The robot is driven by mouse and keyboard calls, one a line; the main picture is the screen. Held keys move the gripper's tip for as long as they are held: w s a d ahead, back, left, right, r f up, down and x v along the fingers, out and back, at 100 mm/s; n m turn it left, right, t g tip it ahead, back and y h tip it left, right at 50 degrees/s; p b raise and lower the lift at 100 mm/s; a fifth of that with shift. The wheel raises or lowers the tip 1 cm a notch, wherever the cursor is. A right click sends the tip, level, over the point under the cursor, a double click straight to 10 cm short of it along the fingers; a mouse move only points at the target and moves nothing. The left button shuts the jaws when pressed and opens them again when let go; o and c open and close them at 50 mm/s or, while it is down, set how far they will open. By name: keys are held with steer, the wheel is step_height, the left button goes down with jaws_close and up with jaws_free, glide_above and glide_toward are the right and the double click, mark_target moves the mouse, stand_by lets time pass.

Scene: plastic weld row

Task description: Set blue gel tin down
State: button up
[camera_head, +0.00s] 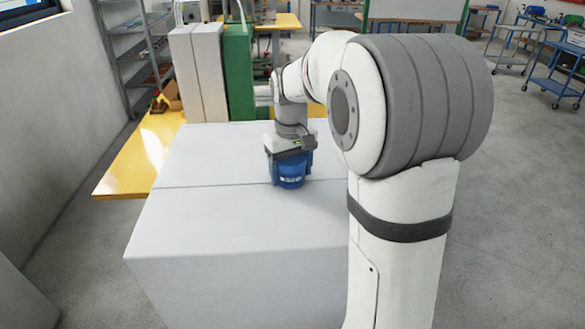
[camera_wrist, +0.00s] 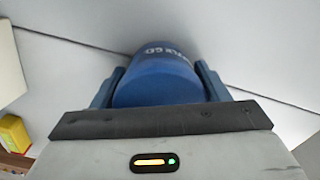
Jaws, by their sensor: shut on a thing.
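The blue gel tin (camera_head: 291,180) is a short blue cylinder over the white block-like top in the head view. In the wrist view the tin (camera_wrist: 160,78) sits between the two blue fingers, with pale lettering near its far edge. My gripper (camera_head: 290,170) points down and is shut on the tin. In the wrist view my gripper (camera_wrist: 160,85) has one finger on each side of it. The tin looks upright, at or very close to the white surface (camera_head: 210,225); I cannot tell whether its base touches.
A seam crosses the white top. A yellow table (camera_head: 125,168) lies behind and to the left. White and green upright panels (camera_head: 238,75) stand at the back. In the wrist view a yellow object (camera_wrist: 14,132) shows at lower left. The white top around the tin is clear.

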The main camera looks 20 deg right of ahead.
steer(key=o, duration=1.2)
steer(key=shift+f, duration=0.1)
